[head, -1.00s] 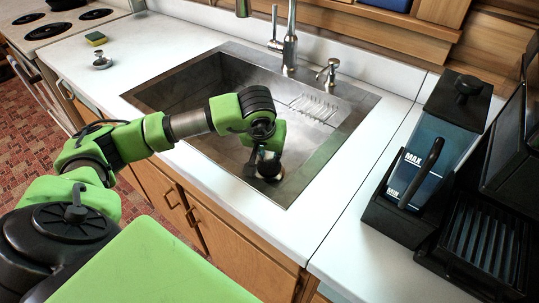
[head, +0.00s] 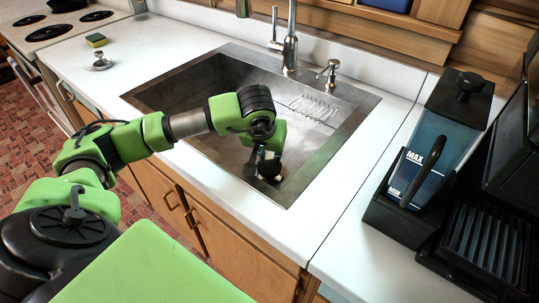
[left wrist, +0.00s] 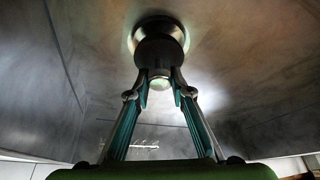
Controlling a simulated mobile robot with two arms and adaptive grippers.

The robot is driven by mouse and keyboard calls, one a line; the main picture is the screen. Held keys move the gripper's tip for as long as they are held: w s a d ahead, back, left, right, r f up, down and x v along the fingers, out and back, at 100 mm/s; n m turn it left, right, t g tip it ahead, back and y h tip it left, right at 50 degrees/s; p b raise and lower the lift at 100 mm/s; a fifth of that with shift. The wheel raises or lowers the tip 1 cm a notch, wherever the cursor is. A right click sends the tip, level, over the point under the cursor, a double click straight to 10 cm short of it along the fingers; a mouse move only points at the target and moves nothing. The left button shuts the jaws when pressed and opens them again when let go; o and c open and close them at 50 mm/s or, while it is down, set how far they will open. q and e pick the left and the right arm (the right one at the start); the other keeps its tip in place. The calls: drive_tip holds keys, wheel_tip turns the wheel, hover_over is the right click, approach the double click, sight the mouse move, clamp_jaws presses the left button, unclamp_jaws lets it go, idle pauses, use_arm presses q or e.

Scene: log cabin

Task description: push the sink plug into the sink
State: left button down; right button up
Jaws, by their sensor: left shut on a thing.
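The steel sink (head: 200,84) is set in the white counter. My left gripper (head: 264,158) reaches down into its near right part, low by the sink floor. In the left wrist view my left gripper (left wrist: 160,88) is shut on the pale knob of the dark sink plug (left wrist: 155,54). A shiny metal ring, apparently the drain (left wrist: 158,24), shows around the plug's far end. I cannot tell how deep the plug sits in it. In the head view the plug (head: 270,169) is small and dark, partly hidden by the fingers. My right gripper is out of view.
A faucet (head: 290,50) and a soap pump (head: 331,72) stand behind the sink. A sponge (head: 96,40) and a small metal piece (head: 102,62) lie on the left counter. A black coffee machine (head: 430,150) with a water tank stands at the right.

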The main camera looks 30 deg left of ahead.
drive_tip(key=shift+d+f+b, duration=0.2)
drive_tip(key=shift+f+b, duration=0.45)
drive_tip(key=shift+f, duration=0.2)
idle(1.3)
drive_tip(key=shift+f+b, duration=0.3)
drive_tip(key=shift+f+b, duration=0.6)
drive_tip(key=shift+b, duration=0.05)
idle(1.9)
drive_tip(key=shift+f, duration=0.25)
